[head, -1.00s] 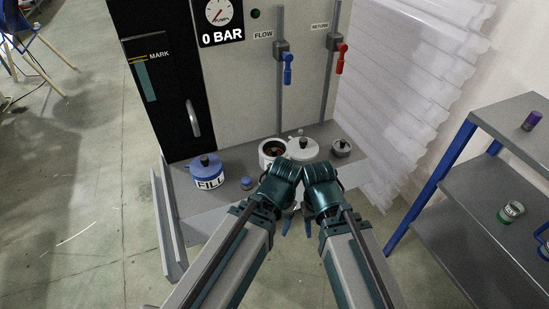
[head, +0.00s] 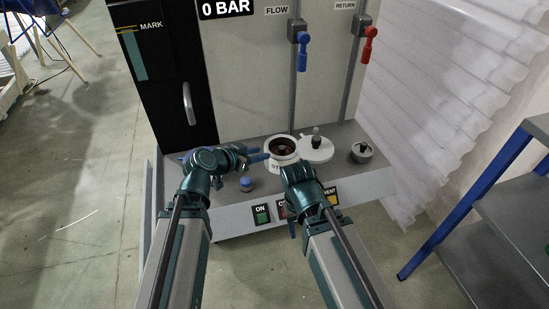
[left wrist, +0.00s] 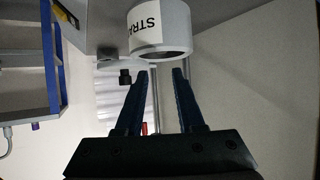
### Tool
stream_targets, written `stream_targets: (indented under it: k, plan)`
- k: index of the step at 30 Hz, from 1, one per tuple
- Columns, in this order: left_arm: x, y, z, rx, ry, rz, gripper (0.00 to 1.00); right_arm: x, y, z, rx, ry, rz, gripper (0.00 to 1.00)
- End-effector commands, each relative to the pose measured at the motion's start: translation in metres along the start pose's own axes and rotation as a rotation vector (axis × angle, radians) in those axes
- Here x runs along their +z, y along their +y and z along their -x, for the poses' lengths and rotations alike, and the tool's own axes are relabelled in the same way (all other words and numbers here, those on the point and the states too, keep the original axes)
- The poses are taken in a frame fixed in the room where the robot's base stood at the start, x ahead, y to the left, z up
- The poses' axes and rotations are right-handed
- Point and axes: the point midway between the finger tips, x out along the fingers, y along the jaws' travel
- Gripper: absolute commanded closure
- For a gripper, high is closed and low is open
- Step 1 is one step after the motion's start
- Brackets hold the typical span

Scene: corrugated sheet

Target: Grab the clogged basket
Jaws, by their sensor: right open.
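The strainer pot (head: 271,167) is white with a "ST..." label and stands open on the grey ledge. Inside its mouth is a reddish-brown basket (head: 282,150) with a dark knob. My left gripper (head: 262,157) reaches in from the left, its blue fingers close to the pot's left rim. In the left wrist view the pot (left wrist: 176,32) appears upside down beyond the open, empty fingers (left wrist: 164,74); the basket is hidden there. My right gripper (head: 292,229) points down in front of the pot, open, its fingers mostly hidden by its own arm.
A white lid (head: 318,152) with a dark knob lies right of the pot. A small grey cup (head: 361,153) with a knob stands further right. Blue and red valve handles hang behind.

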Motion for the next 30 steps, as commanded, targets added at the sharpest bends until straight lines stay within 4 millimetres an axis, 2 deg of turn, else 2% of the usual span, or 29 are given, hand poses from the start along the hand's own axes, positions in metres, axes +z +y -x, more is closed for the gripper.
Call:
stream_targets:
  k: [5,12,18,30]
  plan:
    - [-0.001,-0.002,-0.006,-0.003,0.007,-0.004,0.63,0.000,0.000,-0.003,0.000,0.000,0.000,0.50]
    - [0.001,-0.003,-0.052,-0.001,0.005,-0.005,0.63,-0.002,-0.003,-0.027,0.000,0.000,0.000,0.50]
    - [0.000,-0.002,-0.079,-0.001,0.004,-0.004,0.63,-0.002,-0.004,-0.039,0.000,0.000,0.000,0.50]
    - [-0.001,-0.002,-0.091,-0.002,0.004,-0.002,0.63,-0.003,-0.004,-0.043,0.000,0.000,0.000,0.50]
